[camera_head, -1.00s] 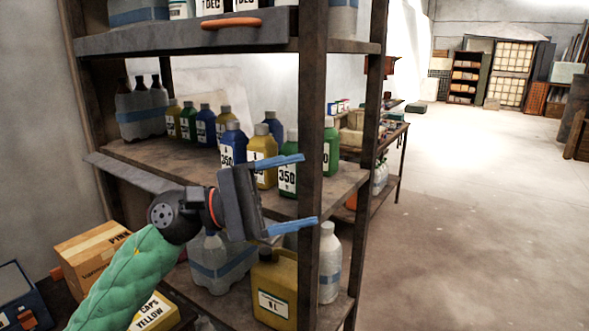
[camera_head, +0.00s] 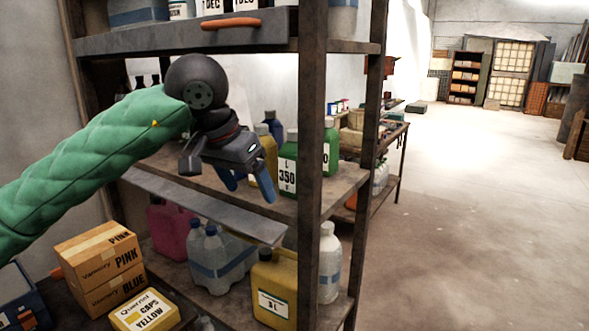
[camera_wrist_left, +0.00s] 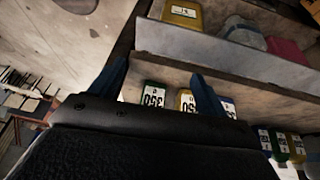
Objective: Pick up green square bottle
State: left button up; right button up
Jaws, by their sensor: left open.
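A green square bottle (camera_head: 288,172) with a white "350" label stands upright near the front edge of the middle shelf, just left of the front post. Part of another green bottle (camera_head: 330,150) shows behind that post. My left gripper (camera_head: 249,184) is open and empty, left of the labelled green bottle and in front of the yellow one. The left wrist view is upside down; there the green bottle (camera_wrist_left: 154,95) appears beyond and between the open fingertips (camera_wrist_left: 159,72). The yellow bottle (camera_wrist_left: 187,101) is beside it, partly behind a finger.
The front post (camera_head: 311,110) stands close right of the green bottle. A blue bottle (camera_head: 273,127) is behind. The upper shelf edge (camera_head: 180,42) is overhead. A yellow canister (camera_head: 275,285) stands on the shelf below. Open floor lies to the right.

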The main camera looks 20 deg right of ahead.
aim_at(287, 171)
pick_arm(q)
jog(key=w+d+p, duration=0.1)
jog(key=w+d, duration=0.1)
jog(key=d, duration=0.1)
jog(key=w+d+p, duration=0.1)
jog(key=w+d, duration=0.2)
jog(key=w+d+p, duration=0.1)
jog(key=w+d, duration=0.1)
jog(key=d, duration=0.1)
jog(key=shift+w+d+r, duration=0.1)
jog(key=shift+w+d, duration=0.1)
jog(key=shift+w, duration=0.2)
jog(key=shift+f+p, duration=0.35)
jog(key=shift+f, duration=0.1)
pick_arm(e)
jog(key=s+d+r+g+h, duration=0.1)
jog(key=d+r, duration=0.3)
jog(key=r, duration=0.3)
jog(key=shift+s+d, duration=0.2)
jog(key=shift+s, duration=0.2)
pick_arm(q)
jog(key=shift+t, duration=0.3)
jog(key=c, duration=1.3)
pick_arm(e)
jog(key=shift+w+a, duration=0.1)
